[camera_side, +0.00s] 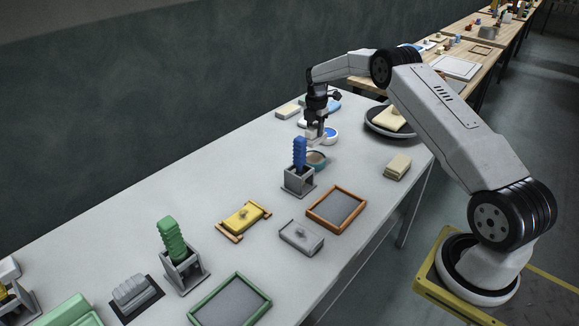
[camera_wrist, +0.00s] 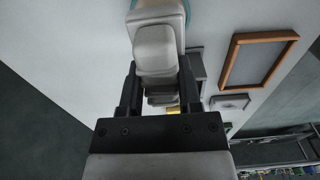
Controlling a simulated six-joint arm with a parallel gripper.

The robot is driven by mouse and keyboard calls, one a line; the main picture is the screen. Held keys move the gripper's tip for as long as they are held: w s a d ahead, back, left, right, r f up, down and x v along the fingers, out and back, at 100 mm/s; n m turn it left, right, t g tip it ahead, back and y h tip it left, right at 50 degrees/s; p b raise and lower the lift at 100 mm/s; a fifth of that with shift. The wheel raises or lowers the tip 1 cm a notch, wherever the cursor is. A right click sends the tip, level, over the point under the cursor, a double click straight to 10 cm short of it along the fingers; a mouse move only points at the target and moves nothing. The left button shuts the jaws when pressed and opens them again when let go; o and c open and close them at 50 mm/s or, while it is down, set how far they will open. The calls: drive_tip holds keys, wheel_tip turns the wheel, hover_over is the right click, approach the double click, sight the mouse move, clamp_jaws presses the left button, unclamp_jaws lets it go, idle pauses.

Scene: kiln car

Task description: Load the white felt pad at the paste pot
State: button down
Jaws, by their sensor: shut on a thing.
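My gripper (camera_side: 316,126) is shut on the white felt pad (camera_side: 315,140), a pale block with a handle part between the fingers. In the wrist view my gripper (camera_wrist: 157,85) has the white pad (camera_wrist: 156,48) between its fingers, pointing away from the wrist. In the wrist view a bit of the pot's teal rim (camera_wrist: 188,9) shows beside the pad, which hides the rest.
A wooden frame (camera_side: 336,209) and beige blocks (camera_side: 397,167) lie to the right. The table between them is bare.

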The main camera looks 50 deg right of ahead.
sight(314, 143)
drive_tip(key=shift+f, duration=0.15)
drive_tip(key=shift+f, duration=2.8)
drive_tip(key=shift+f, duration=0.55)
drive_tip(key=shift+r, duration=3.55)
drive_tip(key=shift+a, duration=0.1)
